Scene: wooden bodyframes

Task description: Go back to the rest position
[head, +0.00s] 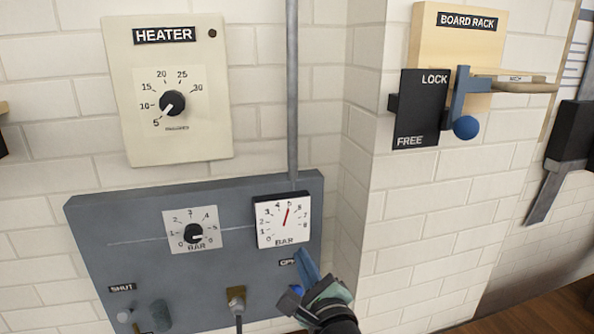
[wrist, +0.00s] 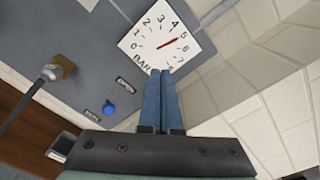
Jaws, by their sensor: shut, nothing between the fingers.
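My gripper (head: 306,266) is in front of the lower right of the grey panel (head: 90,225) in the head view. In the wrist view my gripper (wrist: 160,72) has its two blue fingers side by side and shut, with nothing between them. The fingertips lie just below the pressure gauge (wrist: 166,42) in that picture. That gauge also shows in the head view (head: 270,228), its red needle near 5. A blue knob (head: 297,289) is partly hidden beside my gripper; a blue knob (wrist: 109,108) also shows in the wrist view.
A heater box (head: 225,100) with a black dial hangs above the panel. A brick wall corner (head: 362,190) stands close to the right of my gripper. A board rack (head: 430,45) with a LOCK/FREE plate (head: 415,112) and blue-knobbed lever (head: 466,127) is at upper right.

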